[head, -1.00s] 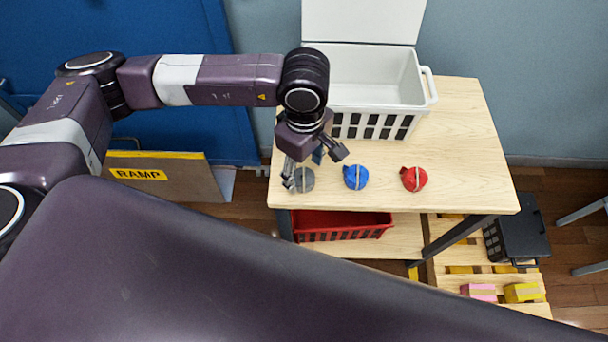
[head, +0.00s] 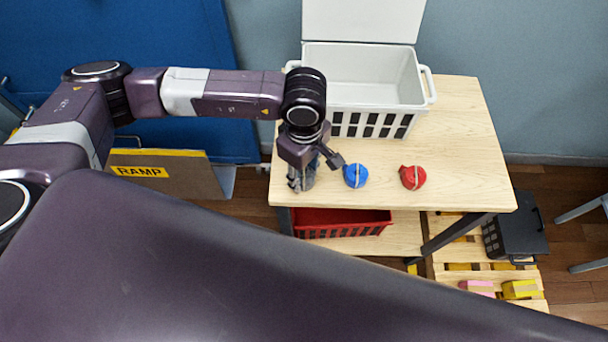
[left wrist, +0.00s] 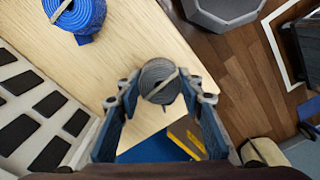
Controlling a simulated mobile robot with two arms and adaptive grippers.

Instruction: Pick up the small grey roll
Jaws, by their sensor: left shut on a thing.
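In the head view the gripper hides most of the roll. I cannot tell if the roll touches the tabletop. My right gripper is not in view.
A blue roll (head: 356,176) lies just right of my left gripper, with a red roll (head: 413,177) further right. An open white crate (head: 425,100) stands behind. A red basket (head: 345,230) is below the tabletop. The right of the tabletop is clear.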

